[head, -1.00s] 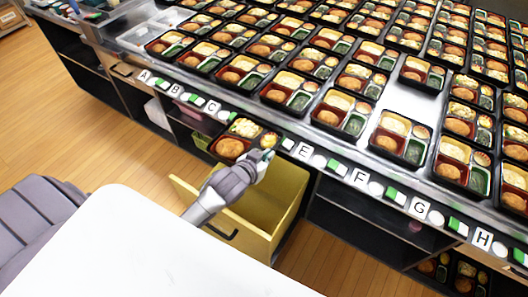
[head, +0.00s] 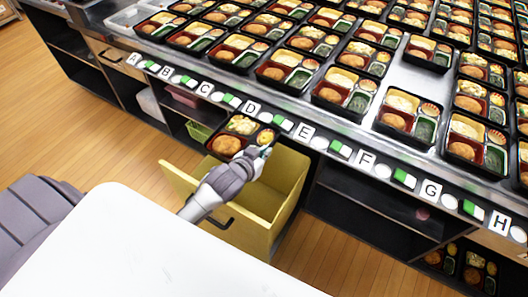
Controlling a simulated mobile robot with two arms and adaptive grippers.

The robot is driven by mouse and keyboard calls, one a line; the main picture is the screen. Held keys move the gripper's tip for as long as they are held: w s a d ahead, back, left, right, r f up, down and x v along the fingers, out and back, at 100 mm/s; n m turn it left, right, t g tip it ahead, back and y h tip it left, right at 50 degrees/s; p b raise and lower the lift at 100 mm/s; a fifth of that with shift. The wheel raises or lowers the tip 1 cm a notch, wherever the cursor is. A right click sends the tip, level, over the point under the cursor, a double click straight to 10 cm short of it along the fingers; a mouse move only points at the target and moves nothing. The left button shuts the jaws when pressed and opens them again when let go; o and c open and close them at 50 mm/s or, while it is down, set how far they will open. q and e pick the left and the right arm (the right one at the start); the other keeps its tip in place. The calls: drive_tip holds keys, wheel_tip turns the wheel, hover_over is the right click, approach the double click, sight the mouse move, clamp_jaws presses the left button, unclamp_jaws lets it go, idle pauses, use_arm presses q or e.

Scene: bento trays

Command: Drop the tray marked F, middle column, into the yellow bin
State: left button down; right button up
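A black bento tray (head: 225,145) with a round brown item, a pale dish and yellow food is at my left gripper (head: 265,152). The gripper's fingers appear shut on the tray's right edge. The tray looks about level, above the back left part of the yellow bin (head: 290,178) and close to the counter's front edge. The bin stands open like a pulled-out drawer, and the part of its inside that shows is empty. My arm hides part of the bin and the tray's near edge. My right gripper is not in view.
The counter (head: 393,76) holds rows of similar bento trays, with bare patches in the middle. Lettered labels, including the F label (head: 365,160), run along its front edge. Dark shelves are underneath. A white surface (head: 130,250) lies in the near foreground.

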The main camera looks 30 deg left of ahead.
use_arm(q)
drive_tip(key=shift+r, duration=0.1)
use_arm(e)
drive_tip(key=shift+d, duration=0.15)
use_arm(q)
drive_tip(key=c, duration=1.7)
unclamp_jaws()
drive_tip(key=shift+c, duration=0.2)
drive_tip(key=o, duration=0.5)
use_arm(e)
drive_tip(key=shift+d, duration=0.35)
use_arm(q)
drive_tip(key=shift+s, duration=0.15)
drive_tip(key=v, duration=1.1)
drive_tip(key=shift+s+r, duration=0.2)
drive_tip(key=shift+s, duration=0.15)
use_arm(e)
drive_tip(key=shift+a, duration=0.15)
